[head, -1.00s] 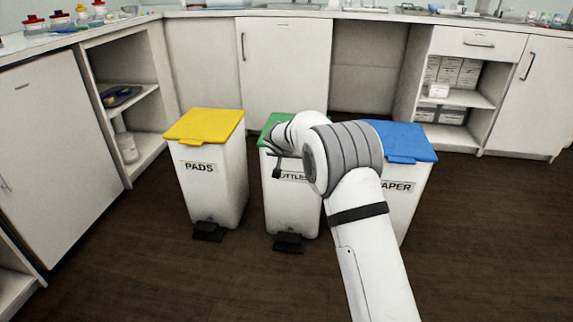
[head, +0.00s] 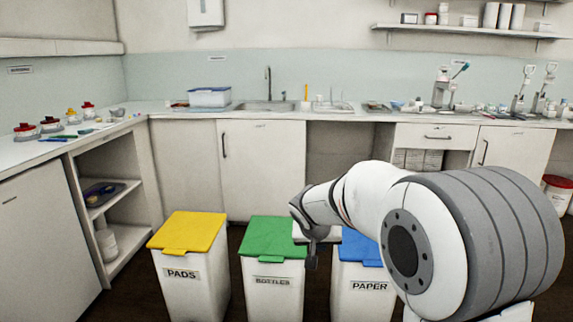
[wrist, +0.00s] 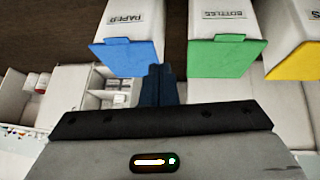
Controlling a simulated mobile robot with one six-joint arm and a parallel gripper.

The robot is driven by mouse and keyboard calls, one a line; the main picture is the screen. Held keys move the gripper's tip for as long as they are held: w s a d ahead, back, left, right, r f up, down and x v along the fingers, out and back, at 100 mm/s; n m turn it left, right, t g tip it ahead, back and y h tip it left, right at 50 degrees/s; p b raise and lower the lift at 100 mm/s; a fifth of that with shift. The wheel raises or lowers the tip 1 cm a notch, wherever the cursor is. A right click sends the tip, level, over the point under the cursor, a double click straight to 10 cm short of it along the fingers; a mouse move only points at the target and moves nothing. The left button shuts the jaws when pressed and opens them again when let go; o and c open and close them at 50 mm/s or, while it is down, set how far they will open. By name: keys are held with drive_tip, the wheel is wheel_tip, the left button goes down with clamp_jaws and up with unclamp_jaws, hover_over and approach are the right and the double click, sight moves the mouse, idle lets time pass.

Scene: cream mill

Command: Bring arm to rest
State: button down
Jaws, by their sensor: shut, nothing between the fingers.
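My arm is folded up close to the head camera, its big grey-banded joint filling the lower right of the head view. My gripper (head: 311,255) hangs at the arm's left end, in front of the gap between the green-lidded and blue-lidded bins. In the wrist view the dark fingers of my gripper (wrist: 157,80) are together and empty. They show between the blue-lidded and green-lidded bins, which appear upside down there. The gripper seems to touch nothing.
Three lidded bins stand in a row: PADS with a yellow lid (head: 188,233), BOTTLES with a green lid (head: 273,238), PAPER with a blue lid (head: 358,247). All lids are closed. Behind runs a counter (head: 180,113) with a sink (head: 265,106) and blue-lidded tub (head: 209,97).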

drive_tip(key=s+d+r+g+y+p, duration=0.1)
drive_tip(key=s+d+r+g+p, duration=0.1)
drive_tip(key=s+r+p, duration=0.8)
drive_tip(key=s+d+r+n+g+y+p, duration=0.1)
drive_tip(key=s+d+r+p, duration=0.3)
drive_tip(key=s+r+p, duration=0.7)
drive_tip(key=s+r, duration=0.1)
drive_tip(key=s, duration=0.8)
drive_tip(key=shift+s+d+r+g, duration=0.2)
drive_tip(key=shift+s+r+g, duration=0.1)
drive_tip(key=shift+s+g, duration=0.1)
